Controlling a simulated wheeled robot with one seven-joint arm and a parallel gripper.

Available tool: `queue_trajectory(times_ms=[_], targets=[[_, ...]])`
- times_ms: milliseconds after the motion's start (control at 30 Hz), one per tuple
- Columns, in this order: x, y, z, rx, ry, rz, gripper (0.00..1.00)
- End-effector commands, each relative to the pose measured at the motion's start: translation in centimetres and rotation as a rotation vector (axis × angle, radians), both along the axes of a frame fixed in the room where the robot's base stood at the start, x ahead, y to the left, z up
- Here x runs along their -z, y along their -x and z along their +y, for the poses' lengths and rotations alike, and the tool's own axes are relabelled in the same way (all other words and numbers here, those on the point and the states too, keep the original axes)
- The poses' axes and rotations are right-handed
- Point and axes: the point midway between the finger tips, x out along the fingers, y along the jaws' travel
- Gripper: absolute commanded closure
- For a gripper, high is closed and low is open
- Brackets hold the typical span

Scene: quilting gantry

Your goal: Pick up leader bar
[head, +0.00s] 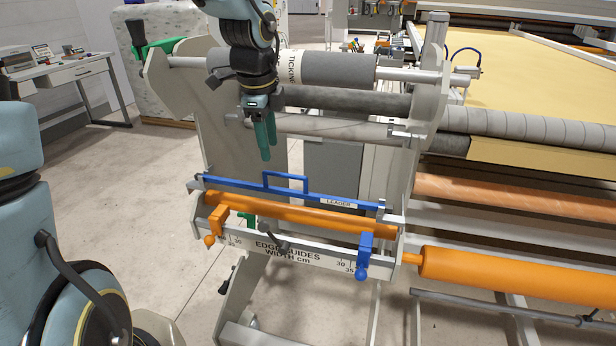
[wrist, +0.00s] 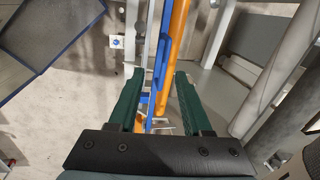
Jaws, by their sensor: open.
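The leader bar (head: 240,186) is a long blue bar with a raised rectangular handle (head: 285,174) at its middle and a white LEADER label near its right end. It lies across light grey brackets at the front of the stand, just above an orange roller. My gripper (head: 267,151) is above and a little behind the handle, fingers pointing down, apart from the bar. In the wrist view, the green fingers of my gripper (wrist: 158,76) are spread and empty. The blue leader bar (wrist: 161,52) runs lengthwise in the gap between them, farther below.
The orange roller (head: 260,212) lies just below the bar, with an orange clamp (head: 216,220) and a blue clamp (head: 365,252) on the edge-guide rail. A desk (head: 70,72) is at far left.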

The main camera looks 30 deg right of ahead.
Motion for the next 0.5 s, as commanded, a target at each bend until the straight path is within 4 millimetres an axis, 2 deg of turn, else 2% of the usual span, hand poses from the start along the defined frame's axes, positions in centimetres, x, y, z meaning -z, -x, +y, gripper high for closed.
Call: queue_trajectory(times_ms=[167, 500], targets=[[0.1, 0.2, -1.0, 0.067, -0.004, -0.006, 0.51], [4.7, -0.4, -1.6, 0.069, -0.005, -0.006, 0.51]])
